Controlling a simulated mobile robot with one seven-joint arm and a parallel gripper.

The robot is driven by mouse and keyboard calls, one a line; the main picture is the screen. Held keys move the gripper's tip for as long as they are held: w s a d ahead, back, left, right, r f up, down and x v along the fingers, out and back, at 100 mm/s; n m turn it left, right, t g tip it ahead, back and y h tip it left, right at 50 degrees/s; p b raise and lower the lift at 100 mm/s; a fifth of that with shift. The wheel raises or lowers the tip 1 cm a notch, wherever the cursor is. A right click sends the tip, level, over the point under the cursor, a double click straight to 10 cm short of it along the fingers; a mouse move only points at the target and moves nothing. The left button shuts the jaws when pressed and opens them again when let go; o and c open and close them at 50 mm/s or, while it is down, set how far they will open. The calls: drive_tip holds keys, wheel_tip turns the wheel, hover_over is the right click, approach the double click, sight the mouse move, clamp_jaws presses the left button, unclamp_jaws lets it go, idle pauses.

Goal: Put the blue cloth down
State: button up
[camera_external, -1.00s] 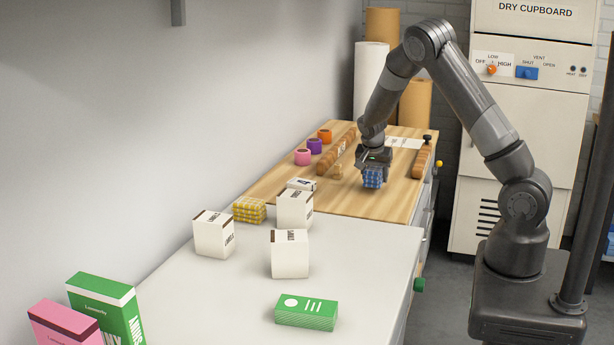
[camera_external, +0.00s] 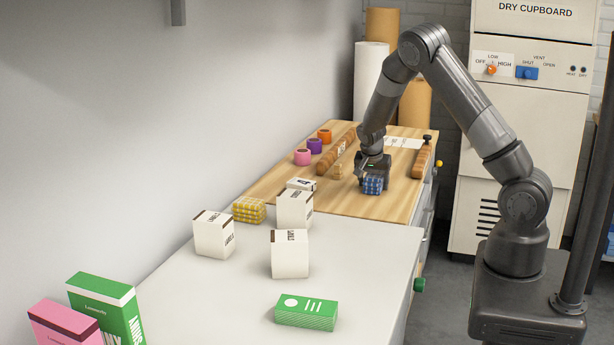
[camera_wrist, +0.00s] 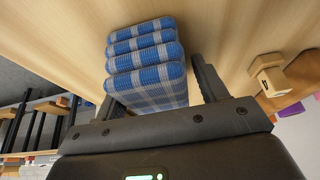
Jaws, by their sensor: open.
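The blue cloth (camera_external: 373,186) is a folded blue-and-white checked stack on the wooden worktop (camera_external: 395,205). My gripper (camera_external: 374,174) is directly above it, pointing down. In the wrist view, the cloth (camera_wrist: 145,60) lies between the two fingers of my gripper (camera_wrist: 155,88), which are apart. A gap shows beside the right finger; the left finger is partly hidden by the cloth. The cloth looks level and rests on the wood.
A small wooden block (camera_external: 337,172) and a long brown roll (camera_external: 336,153) are left of the cloth, another roll (camera_external: 422,160) right. White boxes (camera_external: 290,253) and a yellow checked cloth (camera_external: 249,210) are nearer the camera. Wood in front of the cloth is clear.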

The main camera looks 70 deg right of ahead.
drive_tip(key=shift+s+f, duration=0.25)
drive_tip(key=shift+s, duration=0.2)
drive_tip(key=shift+r, duration=0.2)
drive_tip(key=v, duration=1.2)
drive_tip(key=shift+w+a+r, duration=0.1)
drive_tip(key=shift+w+r, duration=0.15)
drive_tip(key=shift+r, duration=0.05)
drive_tip(key=s+a+r+n+t+y, duration=0.15)
drive_tip(key=s+a+r+n, duration=0.3)
drive_tip(key=a, duration=0.45)
drive_tip(key=s+a+r+n+t+y, duration=0.1)
drive_tip(key=s+a+r+n+t, duration=0.2)
drive_tip(key=a+r, duration=0.4)
drive_tip(key=s+a+r+n+y, duration=0.2)
drive_tip(key=s+a+r+n, duration=0.25)
drive_tip(key=a, duration=0.55)
drive_tip(key=s+a+r+n+t, duration=0.1)
drive_tip(key=s+a+n, duration=0.5)
drive_tip(key=s, duration=0.2)
drive_tip(key=shift+a+r, duration=0.2)
drive_tip(key=shift+a, duration=0.2)
